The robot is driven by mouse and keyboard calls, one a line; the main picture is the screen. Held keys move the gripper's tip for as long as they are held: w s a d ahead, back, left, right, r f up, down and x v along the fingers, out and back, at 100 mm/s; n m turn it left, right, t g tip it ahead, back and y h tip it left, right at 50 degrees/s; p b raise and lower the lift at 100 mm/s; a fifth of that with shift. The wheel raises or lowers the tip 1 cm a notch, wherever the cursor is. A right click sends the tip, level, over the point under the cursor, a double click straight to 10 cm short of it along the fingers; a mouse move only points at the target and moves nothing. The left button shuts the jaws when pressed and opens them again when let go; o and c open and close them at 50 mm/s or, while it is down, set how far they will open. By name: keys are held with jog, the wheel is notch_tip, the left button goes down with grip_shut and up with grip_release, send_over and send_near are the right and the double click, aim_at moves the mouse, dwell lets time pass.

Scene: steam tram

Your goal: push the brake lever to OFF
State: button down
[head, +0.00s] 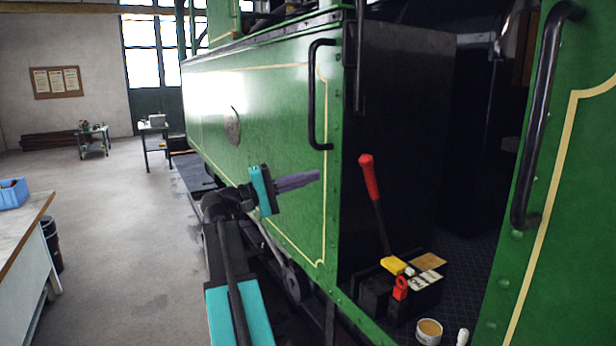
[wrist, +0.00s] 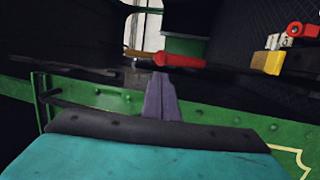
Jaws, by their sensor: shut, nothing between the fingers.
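The brake lever (head: 369,180) has a red grip on a dark rod and rises, tilted with its top to the left, from the cab floor area in the head view. Its red grip (wrist: 180,60) also shows in the wrist view, just beyond my fingertips. My gripper (head: 318,176) is shut and empty, with purple-grey fingers pointing right. In the head view it is left of the grip, with a gap between them, in front of the green tank side. The fingers (wrist: 162,85) point toward the grip in the wrist view. I cannot read any OFF mark.
Near the lever's foot are a yellow block (head: 393,265), a red ring-topped piece (head: 400,288) and a tan plate (head: 430,261). A cup (head: 429,331) stands on the cab floor. Black handrails (head: 316,95) (head: 540,120) flank the dark cab opening.

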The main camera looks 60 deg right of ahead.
jog(key=p+x, duration=0.4)
jog(key=x, duration=0.8)
